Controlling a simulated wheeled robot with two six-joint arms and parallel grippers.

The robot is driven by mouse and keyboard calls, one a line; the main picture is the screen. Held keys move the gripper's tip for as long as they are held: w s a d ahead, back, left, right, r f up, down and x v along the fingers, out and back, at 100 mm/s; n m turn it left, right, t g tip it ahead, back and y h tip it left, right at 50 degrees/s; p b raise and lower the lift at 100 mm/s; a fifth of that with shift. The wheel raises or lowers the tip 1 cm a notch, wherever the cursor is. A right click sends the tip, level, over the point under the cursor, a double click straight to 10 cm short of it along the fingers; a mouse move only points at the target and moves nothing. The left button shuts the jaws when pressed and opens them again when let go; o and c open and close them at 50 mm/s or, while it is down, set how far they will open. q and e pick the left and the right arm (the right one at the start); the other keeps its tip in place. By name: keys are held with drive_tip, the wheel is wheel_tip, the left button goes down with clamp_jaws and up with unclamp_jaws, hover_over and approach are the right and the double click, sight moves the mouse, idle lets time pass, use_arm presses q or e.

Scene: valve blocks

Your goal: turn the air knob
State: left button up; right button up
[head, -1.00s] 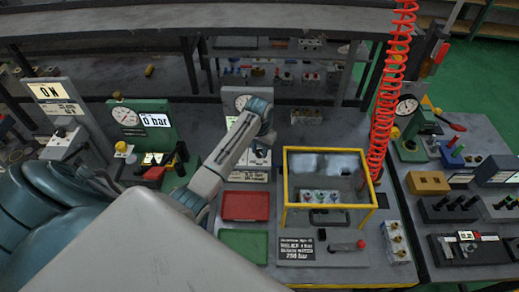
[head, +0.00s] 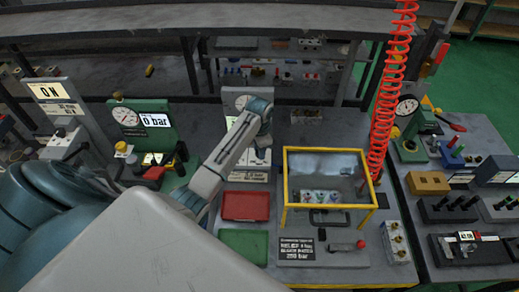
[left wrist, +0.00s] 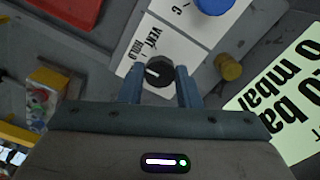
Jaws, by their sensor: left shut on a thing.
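The air knob is a small round black knob with a white pointer line (left wrist: 160,70). It sits on a white plate marked VENT and HOLD (left wrist: 150,42) in the left wrist view. The two blue fingers of my left gripper (left wrist: 160,88) stand on either side of the knob and are shut on it. In the head view my left gripper (head: 262,143) is small and partly hidden by its own wrist, in front of the gauge panel (head: 242,100). The knob cannot be made out clearly there. My right gripper is not in view.
A brass knob (left wrist: 228,68) and a blue knob (left wrist: 214,4) are close to the gripper. A red tray (head: 246,219) and a green tray (head: 228,250) lie nearer. A yellow-framed box (head: 285,190) and a hanging red coiled hose (head: 385,100) stand to the right.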

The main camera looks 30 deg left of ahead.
use_arm(q)
drive_tip(key=shift+r, duration=0.1)
idle(0.3)
drive_tip(key=o, duration=1)
wheel_tip(320, 180, up, 7)
drive_tip(key=b, duration=0.2)
drive_tip(key=shift+b, duration=0.35)
wheel_tip(320, 180, up, 4)
drive_tip(key=p, duration=0.2)
drive_tip(key=shift+p, duration=0.35)
drive_tip(key=shift+f, duration=0.2)
